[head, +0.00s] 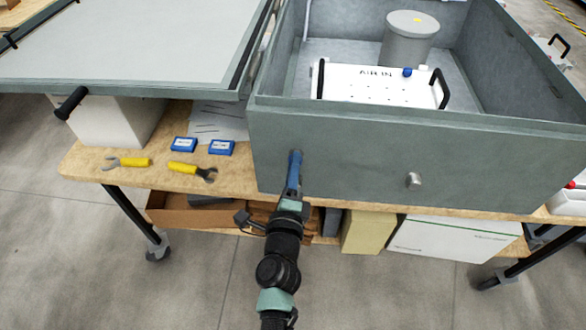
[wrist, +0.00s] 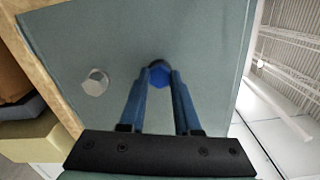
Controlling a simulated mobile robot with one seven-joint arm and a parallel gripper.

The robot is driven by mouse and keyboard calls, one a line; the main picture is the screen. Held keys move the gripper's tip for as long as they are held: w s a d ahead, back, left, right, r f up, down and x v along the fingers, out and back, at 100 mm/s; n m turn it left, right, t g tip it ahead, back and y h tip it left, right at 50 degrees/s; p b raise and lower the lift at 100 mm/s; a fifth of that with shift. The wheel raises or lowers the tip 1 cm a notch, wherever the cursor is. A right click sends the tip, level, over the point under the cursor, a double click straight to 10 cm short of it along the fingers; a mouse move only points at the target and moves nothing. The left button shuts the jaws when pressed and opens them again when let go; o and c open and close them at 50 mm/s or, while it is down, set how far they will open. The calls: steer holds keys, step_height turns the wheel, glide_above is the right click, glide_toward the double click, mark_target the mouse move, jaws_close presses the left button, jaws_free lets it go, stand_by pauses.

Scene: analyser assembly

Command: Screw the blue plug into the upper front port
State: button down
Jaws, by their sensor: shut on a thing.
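The blue plug (wrist: 160,76) is a small hexagonal head at the front wall of the grey analyser housing (head: 350,152). In the wrist view my gripper (wrist: 159,82) has its two blue fingers closed on the plug's sides, pointing at the wall. In the head view my gripper (head: 295,163) reaches the left part of the front wall, and its fingers mostly hide the plug there. The dark rim of the port shows just behind the plug; how deep the plug sits cannot be told. A silver hex plug (head: 413,181) sits in the same wall; it also shows in the wrist view (wrist: 95,82).
The housing is open on top, with a white AIR IN panel (head: 370,86) and a grey cylinder (head: 411,38) inside. A lid (head: 130,45) stands open at left.

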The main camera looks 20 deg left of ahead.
steer(key=shift+w+d+r+m, duration=0.1)
steer(key=shift+d+r+m, duration=0.05)
steer(key=shift+m, duration=0.25)
steer(key=m, duration=0.6)
steer(key=c, duration=0.5)
jaws_free()
steer(key=v, duration=0.7)
steer(key=shift+b, duration=0.35)
